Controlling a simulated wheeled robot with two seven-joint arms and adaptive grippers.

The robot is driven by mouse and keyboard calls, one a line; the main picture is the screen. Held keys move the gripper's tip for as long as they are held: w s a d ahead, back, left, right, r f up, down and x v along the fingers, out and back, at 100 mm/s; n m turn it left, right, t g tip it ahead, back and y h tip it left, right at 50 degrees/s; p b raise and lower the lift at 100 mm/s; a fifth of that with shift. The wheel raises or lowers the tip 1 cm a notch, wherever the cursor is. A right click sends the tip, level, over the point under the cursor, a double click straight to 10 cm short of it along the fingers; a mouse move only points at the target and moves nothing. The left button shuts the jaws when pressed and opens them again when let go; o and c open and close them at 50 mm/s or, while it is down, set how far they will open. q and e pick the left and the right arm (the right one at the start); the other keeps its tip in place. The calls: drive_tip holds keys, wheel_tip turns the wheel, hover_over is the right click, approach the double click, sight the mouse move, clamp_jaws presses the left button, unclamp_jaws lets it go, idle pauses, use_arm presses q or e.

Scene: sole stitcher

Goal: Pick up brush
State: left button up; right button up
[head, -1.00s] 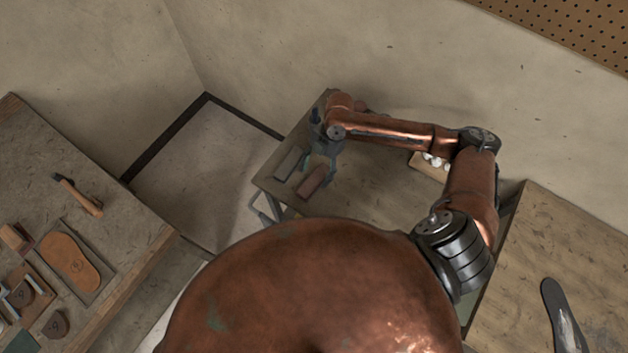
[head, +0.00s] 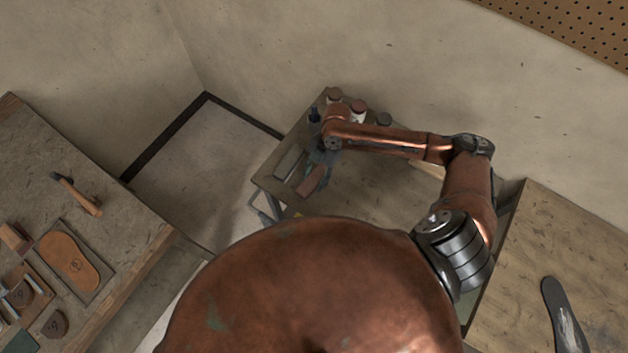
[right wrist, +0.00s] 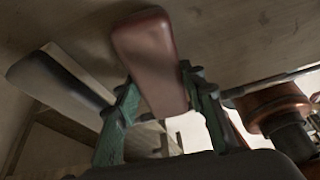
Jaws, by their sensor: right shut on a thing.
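The brush (head: 311,184), a reddish-brown block, is at the left side of the small back table. My right gripper (head: 323,163) is at its far end, partly hidden by my own arm. In the right wrist view the brush (right wrist: 148,52) lies between the two green fingers of my right gripper (right wrist: 160,84), which are shut on it. Whether the brush touches the tabletop is hard to tell. Its bristles are not clearly visible. My left gripper is not in view.
A grey block (head: 290,162) lies close left of the brush. Jars (head: 358,109) stand along the back of the table (head: 385,193). A right bench (head: 540,240) holds a dark sole (head: 562,315).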

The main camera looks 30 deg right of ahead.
sight(312, 181)
drive_tip(key=shift+c, duration=1.4)
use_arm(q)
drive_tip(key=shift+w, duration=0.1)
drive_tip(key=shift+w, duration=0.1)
use_arm(e)
drive_tip(key=shift+r, duration=0.1)
drive_tip(key=shift+r, duration=0.45)
wheel_tip(312, 181, up, 2)
drive_tip(key=shift+r, duration=0.2)
use_arm(q)
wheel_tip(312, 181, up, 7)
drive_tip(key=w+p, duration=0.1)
drive_tip(key=p, duration=0.5)
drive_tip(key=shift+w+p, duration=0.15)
drive_tip(key=shift+p, duration=0.25)
use_arm(e)
drive_tip(key=s+r, duration=0.9)
drive_tip(key=s, duration=0.5)
drive_tip(key=shift+r, duration=0.35)
